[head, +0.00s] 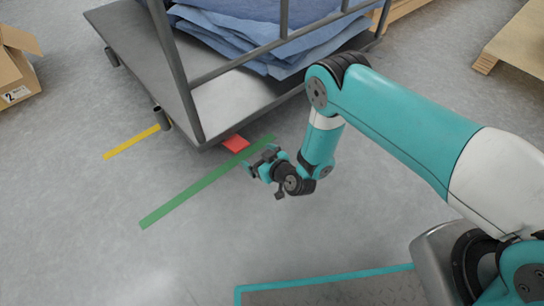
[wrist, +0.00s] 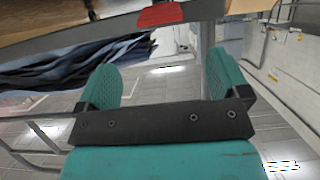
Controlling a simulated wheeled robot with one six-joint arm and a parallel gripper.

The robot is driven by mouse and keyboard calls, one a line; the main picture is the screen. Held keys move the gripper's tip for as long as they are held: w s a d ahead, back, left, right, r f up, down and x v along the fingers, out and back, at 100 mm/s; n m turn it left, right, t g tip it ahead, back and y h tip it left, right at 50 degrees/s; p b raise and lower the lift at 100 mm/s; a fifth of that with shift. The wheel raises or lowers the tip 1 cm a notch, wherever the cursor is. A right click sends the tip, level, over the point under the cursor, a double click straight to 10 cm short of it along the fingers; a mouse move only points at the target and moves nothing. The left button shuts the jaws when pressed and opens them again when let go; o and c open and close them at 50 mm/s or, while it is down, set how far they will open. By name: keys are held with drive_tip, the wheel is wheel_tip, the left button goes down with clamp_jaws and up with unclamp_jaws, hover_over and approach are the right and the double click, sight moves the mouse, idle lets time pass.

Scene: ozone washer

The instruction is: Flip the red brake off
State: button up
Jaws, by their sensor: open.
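The red brake (head: 235,143) is a small flat pedal low at the near edge of the grey cart (head: 140,60), close to a corner post. In the wrist view the red brake (wrist: 160,15) shows at the top, beyond the fingertips and roughly centred between them. My gripper (head: 260,161) is just to the lower right of the brake in the head view, low over the floor. In the wrist view my gripper (wrist: 163,78) has its two teal fingers wide apart with nothing between them. I cannot tell whether a finger touches the brake.
The cart carries folded blue sheets (head: 270,30) behind grey rails. A green floor strip (head: 190,190) passes by the brake, and a yellow strip (head: 130,142) lies to its left. A cardboard box (head: 15,70) and wooden pallet (head: 515,45) stand farther off.

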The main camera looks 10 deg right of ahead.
drive_tip(key=p+v, duration=0.5)
drive_tip(key=v, duration=0.1)
drive_tip(key=shift+s+r, duration=0.1)
drive_tip(key=shift+r, duration=0.05)
idle(0.4)
